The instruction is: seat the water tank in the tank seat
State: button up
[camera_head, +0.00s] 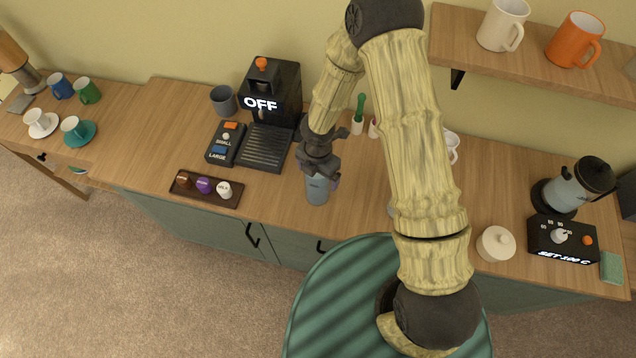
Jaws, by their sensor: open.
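A blue-grey container (317,190), which looks like the water tank, stands upright on the wooden counter near its front edge. My gripper (320,168) points down at its top, with the fingers open around or just above the upper part; I cannot tell whether they touch it. The black coffee machine (285,80) stands behind and to the left, with "OFF" on its display. I cannot make out the tank seat; my arm covers the area just right of the machine.
A pod tray (207,198) and a SMALL/LARGE button box (226,143) lie left of the gripper. A grey mug (223,100) stands behind. A white lidded pot (496,244) and a kettle (573,187) are at right. A shelf (465,45) overhangs the back right.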

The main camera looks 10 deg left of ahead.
jog(key=shift+a, duration=0.1)
jog(key=shift+c, duration=0.4)
jog(key=shift+w, duration=0.1)
grip_shut()
jog(key=shift+r, duration=0.1)
notch_tip(320, 180, up, 10)
dwell(0.4)
dwell(0.4)
